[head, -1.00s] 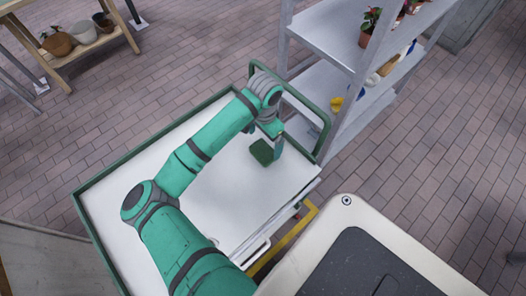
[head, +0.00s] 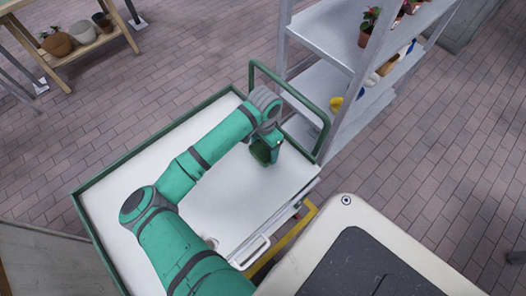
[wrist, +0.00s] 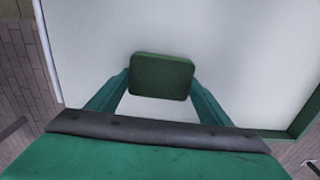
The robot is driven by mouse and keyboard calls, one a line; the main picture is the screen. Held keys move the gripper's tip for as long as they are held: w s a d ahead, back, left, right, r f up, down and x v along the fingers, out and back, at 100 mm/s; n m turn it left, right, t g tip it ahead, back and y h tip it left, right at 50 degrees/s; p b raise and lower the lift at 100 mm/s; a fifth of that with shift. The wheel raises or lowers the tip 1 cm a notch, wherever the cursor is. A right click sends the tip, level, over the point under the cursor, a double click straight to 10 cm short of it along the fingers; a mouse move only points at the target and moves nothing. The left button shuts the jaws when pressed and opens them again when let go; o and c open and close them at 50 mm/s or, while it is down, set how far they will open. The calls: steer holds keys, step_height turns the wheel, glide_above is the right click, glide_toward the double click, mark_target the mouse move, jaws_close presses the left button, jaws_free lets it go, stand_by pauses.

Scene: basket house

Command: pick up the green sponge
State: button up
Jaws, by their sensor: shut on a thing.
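The green sponge (wrist: 161,77) is a dark green rounded block. In the wrist view it sits between the two teal fingers of my gripper (wrist: 160,88), which touch its left and right sides. In the head view my gripper (head: 266,154) is at the far right part of the white cart top (head: 235,190), and the sponge (head: 259,151) shows partly behind the fingers. My gripper is shut on the sponge. I cannot tell whether the sponge is clear of the cart top.
The cart has a green rim and a green handle rail (head: 292,95) close beyond my gripper. A grey shelf (head: 330,85) with potted plants (head: 369,25) stands just past it. Most of the cart top is bare. A wooden bench (head: 80,42) with pots is at the far left.

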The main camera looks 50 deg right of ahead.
steer(key=shift+r, duration=0.15)
steer(key=shift+r, duration=0.55)
steer(key=s+a+r, duration=0.3)
steer(key=s+r, duration=0.8)
steer(key=s, duration=0.2)
steer(key=shift+s+a+r, duration=0.15)
steer(key=shift+s+r, duration=0.1)
steer(key=shift+r, duration=0.05)
